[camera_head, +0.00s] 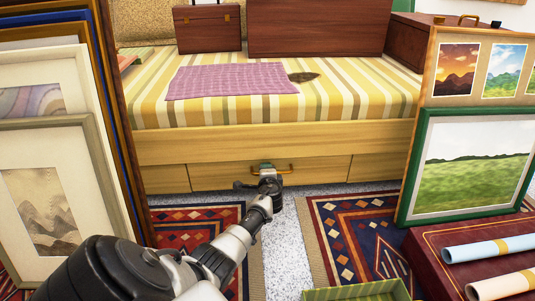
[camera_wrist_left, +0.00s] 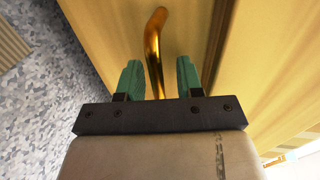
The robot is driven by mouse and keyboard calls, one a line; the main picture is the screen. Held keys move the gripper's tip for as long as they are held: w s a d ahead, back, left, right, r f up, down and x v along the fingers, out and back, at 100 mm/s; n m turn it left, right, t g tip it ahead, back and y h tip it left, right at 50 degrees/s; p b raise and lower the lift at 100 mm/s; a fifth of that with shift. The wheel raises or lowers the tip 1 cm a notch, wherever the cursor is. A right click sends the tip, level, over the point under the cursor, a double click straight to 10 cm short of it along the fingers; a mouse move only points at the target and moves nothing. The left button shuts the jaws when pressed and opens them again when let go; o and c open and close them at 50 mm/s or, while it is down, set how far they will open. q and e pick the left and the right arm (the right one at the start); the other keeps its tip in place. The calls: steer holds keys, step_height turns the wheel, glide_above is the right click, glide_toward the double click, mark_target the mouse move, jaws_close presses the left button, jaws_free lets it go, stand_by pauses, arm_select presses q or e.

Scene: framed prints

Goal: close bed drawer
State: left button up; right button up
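The bed drawer (camera_head: 315,171) is a light wood front low in the bed base, below the striped mattress. Its brass handle (camera_head: 287,169) sticks out near the middle of the front. My left gripper (camera_head: 266,168) is at the handle's left end. In the left wrist view the brass handle (camera_wrist_left: 154,50) runs between the two green fingertips (camera_wrist_left: 159,80), which stand apart with gaps on both sides. How far the drawer is out from the bed base is hard to tell. My right gripper is not in view.
Patterned rugs (camera_head: 350,240) lie on the grey speckled floor (camera_head: 285,245). Framed prints lean at the left (camera_head: 45,190) and right (camera_head: 470,165). A dark red box with rolled papers (camera_head: 495,247) stands at the right. A green tray (camera_head: 355,291) is at the front.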

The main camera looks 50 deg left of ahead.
arm_select(q)
steer(key=shift+s+d+r+p, duration=0.1)
steer(key=shift+s+d+p, duration=0.05)
steer(key=shift+d+p, duration=0.15)
steer(key=p+v, duration=0.6)
steer(key=v, duration=0.4)
steer(key=shift+p, duration=0.35)
steer(key=shift+s, duration=0.15)
